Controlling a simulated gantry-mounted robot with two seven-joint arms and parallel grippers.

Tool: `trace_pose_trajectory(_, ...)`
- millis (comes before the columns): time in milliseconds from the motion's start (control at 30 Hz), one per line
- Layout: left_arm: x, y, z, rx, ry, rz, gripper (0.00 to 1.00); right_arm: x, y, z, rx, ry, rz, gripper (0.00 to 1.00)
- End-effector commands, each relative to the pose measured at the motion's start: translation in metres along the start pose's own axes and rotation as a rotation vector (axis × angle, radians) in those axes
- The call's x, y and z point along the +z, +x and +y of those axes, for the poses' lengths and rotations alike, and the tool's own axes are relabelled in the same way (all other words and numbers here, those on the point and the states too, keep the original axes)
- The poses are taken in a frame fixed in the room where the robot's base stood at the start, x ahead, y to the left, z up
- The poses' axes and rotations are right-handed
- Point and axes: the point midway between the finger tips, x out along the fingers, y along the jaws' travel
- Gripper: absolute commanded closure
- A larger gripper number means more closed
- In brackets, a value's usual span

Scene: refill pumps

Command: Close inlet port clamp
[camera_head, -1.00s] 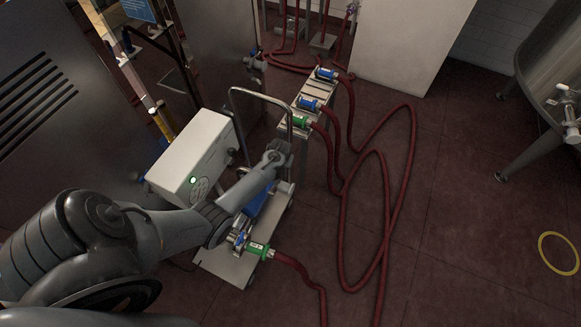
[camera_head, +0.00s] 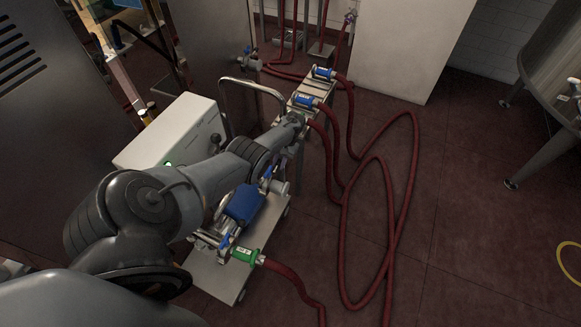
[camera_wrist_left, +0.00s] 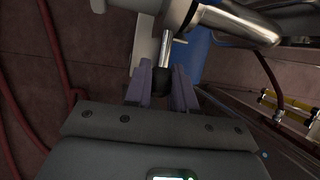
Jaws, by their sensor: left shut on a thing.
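The pump cart has a blue motor (camera_head: 243,205) and steel pipework, with a green hose coupling (camera_head: 246,256) at its near end. My left arm reaches over it, and its far end sits near the cart's push bar; the fingers cannot be made out there. In the left wrist view my left gripper (camera_wrist_left: 162,88) has its two purple-grey fingers closed on the dark tip of a metal lever (camera_wrist_left: 165,50). The lever stands close to a steel pipe fitting (camera_wrist_left: 235,22), with a blue body (camera_wrist_left: 190,55) behind. Whether this lever belongs to the inlet port clamp cannot be told. My right gripper is not in view.
A white control box (camera_head: 168,132) stands left of the arm. A small rack (camera_head: 325,88) behind holds blue hose couplings (camera_head: 305,101). Red hoses (camera_head: 410,170) loop over the floor at right. A steel tank (camera_head: 555,70) stands far right.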

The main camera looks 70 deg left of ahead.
Motion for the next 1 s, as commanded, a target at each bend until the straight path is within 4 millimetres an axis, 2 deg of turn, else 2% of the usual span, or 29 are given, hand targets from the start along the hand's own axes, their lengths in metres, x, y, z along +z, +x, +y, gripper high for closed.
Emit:
trace_pose_trajectory(133, -0.0001, 0.0061, -0.0059, 0.002, -0.005, -0.016, 1.00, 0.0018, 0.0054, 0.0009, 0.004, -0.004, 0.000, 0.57)
trace_pose_trajectory(500, 0.0005, 0.0087, -0.0065, 0.000, -0.004, -0.018, 1.00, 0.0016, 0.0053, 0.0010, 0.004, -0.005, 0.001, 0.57)
trace_pose_trajectory(533, 0.0006, 0.0089, -0.0064, 0.000, -0.004, -0.019, 0.73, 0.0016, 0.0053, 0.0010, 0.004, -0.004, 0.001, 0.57)
trace_pose_trajectory(667, 0.0004, 0.0079, -0.0066, 0.000, -0.005, -0.019, 0.53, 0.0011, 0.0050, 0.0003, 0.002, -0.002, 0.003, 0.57)
trace_pose_trajectory(1000, 0.0002, 0.0035, -0.0070, 0.001, -0.006, -0.018, 0.52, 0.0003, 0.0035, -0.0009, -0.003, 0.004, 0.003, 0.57)
